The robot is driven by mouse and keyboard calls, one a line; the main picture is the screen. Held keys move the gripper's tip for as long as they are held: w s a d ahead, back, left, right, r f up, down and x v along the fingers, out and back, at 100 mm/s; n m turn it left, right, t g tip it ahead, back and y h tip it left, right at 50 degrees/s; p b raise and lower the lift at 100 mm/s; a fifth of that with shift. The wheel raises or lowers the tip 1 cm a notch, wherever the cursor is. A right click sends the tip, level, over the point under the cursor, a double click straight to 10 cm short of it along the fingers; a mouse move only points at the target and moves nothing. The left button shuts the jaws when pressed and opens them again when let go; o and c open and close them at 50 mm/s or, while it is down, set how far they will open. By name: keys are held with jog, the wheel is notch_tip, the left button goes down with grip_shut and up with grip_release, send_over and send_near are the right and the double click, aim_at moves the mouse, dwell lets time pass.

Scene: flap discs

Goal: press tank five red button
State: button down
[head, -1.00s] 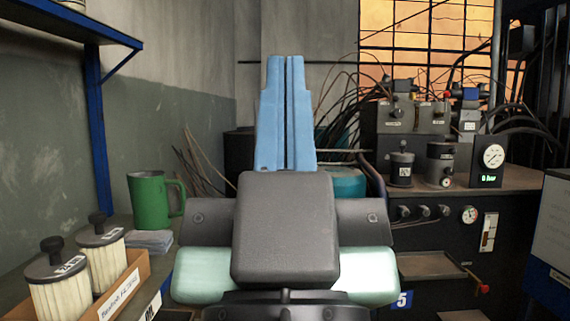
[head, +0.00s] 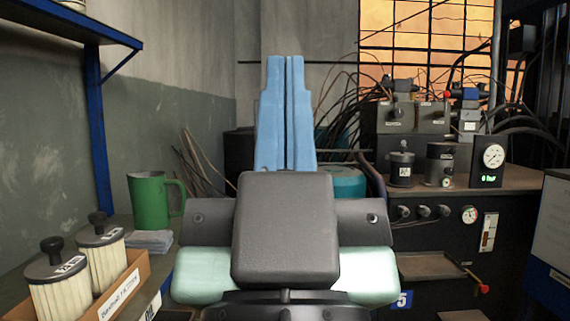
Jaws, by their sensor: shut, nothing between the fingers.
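My gripper (head: 286,62) points up in the middle of the head view, its two blue fingers together with nothing between them. A blue sign with a white 5 (head: 401,300) is on the front of the dark hydraulic unit (head: 415,262), low and right of my gripper. Another red part (head: 448,94) shows on the valves above. I cannot tell which red part is the tank five button. My gripper touches none of them. My arm hides part of the unit's left side.
A green mug (head: 149,200), grey cloths (head: 148,239) and a box (head: 128,282) of filters stand on the left bench. A gauge with a green display (head: 490,160) stands on the unit's top. Hoses and cables crowd behind it. A blue shelf post (head: 97,130) rises at left.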

jog(key=shift+r, duration=0.1)
notch_tip(320, 180, up, 46)
jog(key=p, duration=4.6)
jog(key=shift+w, duration=0.1)
